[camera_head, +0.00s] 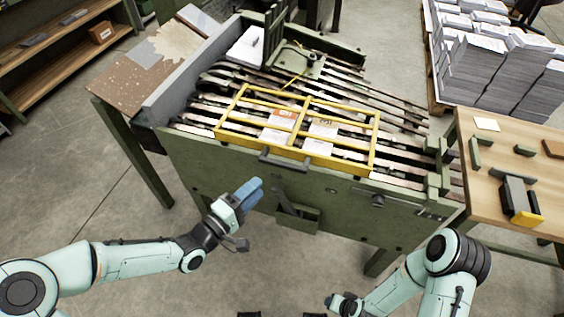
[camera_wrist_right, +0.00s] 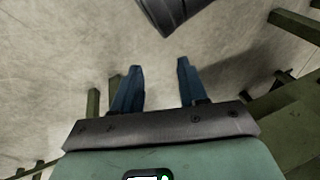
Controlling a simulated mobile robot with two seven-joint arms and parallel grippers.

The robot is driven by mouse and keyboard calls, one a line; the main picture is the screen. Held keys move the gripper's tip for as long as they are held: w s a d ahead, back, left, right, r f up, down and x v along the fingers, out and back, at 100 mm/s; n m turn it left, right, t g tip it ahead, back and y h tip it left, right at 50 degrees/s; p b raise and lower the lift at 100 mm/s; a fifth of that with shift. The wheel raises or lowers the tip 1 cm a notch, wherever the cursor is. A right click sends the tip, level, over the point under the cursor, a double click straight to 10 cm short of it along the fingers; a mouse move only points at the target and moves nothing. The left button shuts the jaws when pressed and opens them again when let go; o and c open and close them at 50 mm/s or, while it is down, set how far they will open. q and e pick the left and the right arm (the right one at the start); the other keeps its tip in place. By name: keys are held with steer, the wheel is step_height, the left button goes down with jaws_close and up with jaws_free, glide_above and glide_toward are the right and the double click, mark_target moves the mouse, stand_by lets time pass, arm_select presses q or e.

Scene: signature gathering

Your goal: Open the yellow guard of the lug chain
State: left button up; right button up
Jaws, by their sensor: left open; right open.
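The yellow guard (camera_head: 340,163) is a barred frame lying flat, shut over the dark lug chain (camera_head: 400,172) on the green machine. A dark handle (camera_head: 284,164) sits at its front edge. Paper sheets (camera_head: 281,121) show beneath the bars. My left gripper (camera_head: 252,190) has blue fingers and is empty. It is in front of the machine, below and left of the handle, apart from it. My right gripper (camera_wrist_right: 157,78) is open and empty in the right wrist view, with bare floor beyond its fingers. In the head view it is low at the bottom right, away from the guard.
A small open green box (camera_head: 298,217) juts from the machine's front below the handle. A wooden table (camera_head: 490,190) with tools stands at the right, and paper stacks (camera_head: 485,75) behind it. Shelves (camera_head: 60,55) stand at the back left. The floor in front is clear.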

mark_target(281, 167)
arm_select(q)
steer(key=b+x, duration=0.3)
steer(key=x, duration=0.7)
steer(key=shift+w+d+f+b, duration=0.1)
steer(key=shift+w+d+b, duration=0.15)
steer(key=shift+w+b, duration=0.1)
steer(key=shift+w+d, duration=0.25)
arm_select(e)
steer(key=s+d+f+g, duration=0.1)
steer(key=s+f+g, duration=0.1)
steer(key=s+f, duration=0.5)
steer(key=shift+d+g, duration=0.2)
steer(key=shift+g, duration=0.1)
arm_select(q)
jaws_close()
arm_select(e)
steer(key=shift+r, duration=0.1)
